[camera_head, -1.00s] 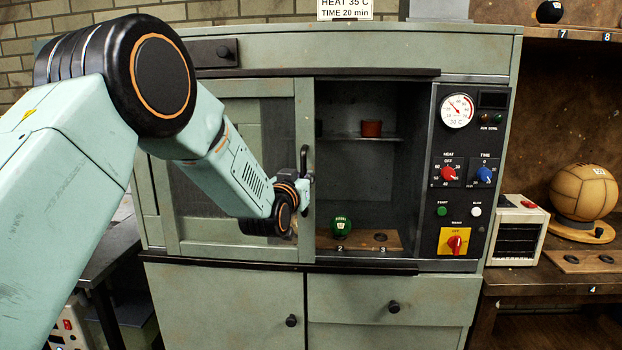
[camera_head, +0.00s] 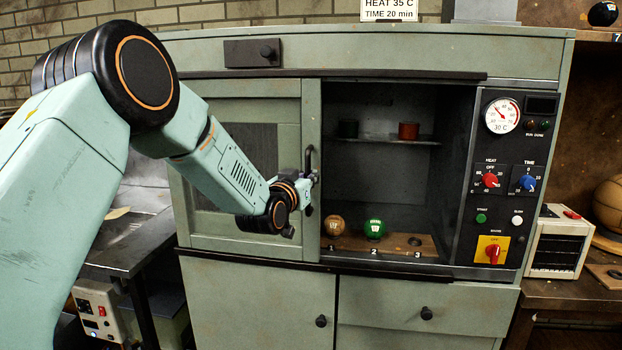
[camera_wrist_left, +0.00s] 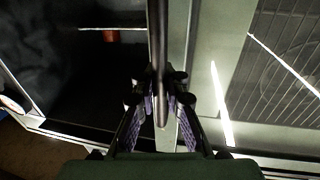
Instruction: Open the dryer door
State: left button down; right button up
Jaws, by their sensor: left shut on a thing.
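The dryer door (camera_head: 312,105) is a green framed sliding panel with a dark mesh window, covering the left part of the dryer (camera_head: 400,58). The right part of the dryer stands open. The dark vertical door handle (camera_head: 309,158) is on the door's right edge; it also shows in the left wrist view (camera_wrist_left: 158,50). My left gripper (camera_head: 311,181) is shut on the handle, with its fingers on both sides of the bar in the left wrist view (camera_wrist_left: 159,103). My left forearm hides part of the door window. My right gripper is not in view.
Inside, a tan ball (camera_head: 334,226) and a green ball (camera_head: 374,228) sit on a wooden board (camera_head: 432,245); a red cup (camera_head: 408,131) is on the shelf. The control panel (camera_head: 507,180) is at right, a white heater box (camera_head: 557,243) beyond it. A metal table (camera_head: 125,250) stands left.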

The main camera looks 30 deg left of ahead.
pick_arm(q)
jog(key=shift+d+f, duration=0.25)
jog(key=shift+f, duration=0.15)
jog(key=c, duration=1.9)
grip_release()
jog(key=o, duration=0.5)
jog(key=shift+s+a+r, duration=0.15)
jog(key=shift+s+r, duration=0.15)
jog(key=shift+r, duration=0.05)
jog(key=shift+w, duration=0.25)
jog(key=s+d, duration=0.1)
jog(key=s, duration=1.1)
jog(key=shift+d, duration=0.1)
